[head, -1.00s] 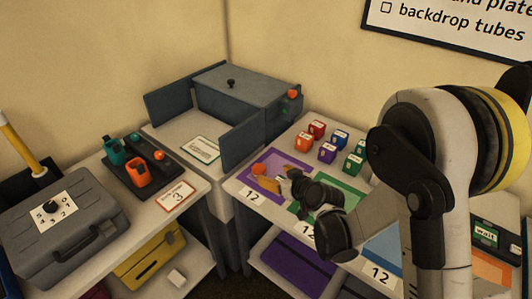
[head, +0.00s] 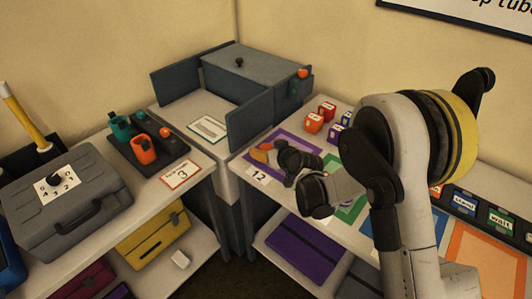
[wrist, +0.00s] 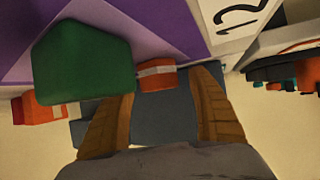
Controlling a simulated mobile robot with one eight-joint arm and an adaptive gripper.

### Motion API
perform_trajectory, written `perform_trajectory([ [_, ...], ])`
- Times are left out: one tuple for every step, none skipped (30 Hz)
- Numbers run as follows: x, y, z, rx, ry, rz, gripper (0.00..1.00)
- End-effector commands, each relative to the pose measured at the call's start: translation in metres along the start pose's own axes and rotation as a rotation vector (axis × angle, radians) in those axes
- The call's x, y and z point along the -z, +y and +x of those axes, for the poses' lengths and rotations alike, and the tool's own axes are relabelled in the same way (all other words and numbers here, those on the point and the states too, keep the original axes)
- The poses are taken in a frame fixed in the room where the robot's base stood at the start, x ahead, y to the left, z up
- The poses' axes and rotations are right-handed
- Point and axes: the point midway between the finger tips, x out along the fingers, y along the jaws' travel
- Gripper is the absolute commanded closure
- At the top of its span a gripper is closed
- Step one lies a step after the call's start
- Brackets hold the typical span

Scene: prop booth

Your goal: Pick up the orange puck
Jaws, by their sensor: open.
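The orange puck (head: 266,147) lies on the purple mat at the back left of the right-hand table, partly hidden by my gripper. In the wrist view an orange piece with a pale band, seemingly the puck (wrist: 155,75), shows between and just beyond my tan fingertips. My gripper (head: 260,155) is low over the mat, reaching in from the right. Its fingers are apart with a gap between them in the wrist view (wrist: 160,110). Contact with the puck cannot be told.
A green block (wrist: 85,60) looms close beside the left finger in the wrist view. Red blocks (head: 314,122) stand behind my gripper. A grey box with open side panels (head: 245,72) stands at the back corner. A "12" card (head: 259,177) lies at the front edge.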

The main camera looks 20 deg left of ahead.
Motion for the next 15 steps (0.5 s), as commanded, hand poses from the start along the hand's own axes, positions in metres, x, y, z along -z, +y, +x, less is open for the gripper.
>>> perform_trajectory([
  [0.0004,0.0,-0.0004,0.0,0.0,0.0,0.32],
  [0.0004,0.0001,-0.0005,0.0,0.0,0.0,0.32],
  [0.0004,0.0001,-0.0005,0.0,0.0,0.0,0.43],
  [0.0004,0.0001,-0.0005,0.0,0.0,0.0,0.52],
  [0.0004,0.0001,-0.0006,0.0,0.0,0.0,0.61],
  [0.0003,0.0001,-0.0006,0.0,0.0,0.0,0.73],
  [0.0003,0.0001,-0.0006,0.0,0.0,0.0,0.83],
  [0.0003,0.0001,-0.0006,0.0,0.0,0.0,0.91],
  [0.0003,0.0002,-0.0006,0.0,0.0,0.0,0.92],
  [0.0002,0.0001,-0.0006,0.0,0.0,0.0,0.92],
  [0.0002,0.0002,-0.0006,0.0,0.0,0.0,0.92],
  [0.0002,0.0002,-0.0006,0.0,0.0,0.0,0.92],
  [0.0003,0.0002,-0.0007,0.0,0.0,0.0,0.92],
  [0.0002,0.0002,-0.0007,0.0,0.0,0.0,0.92],
  [0.0002,0.0002,-0.0007,0.0,0.0,0.0,0.92],
])
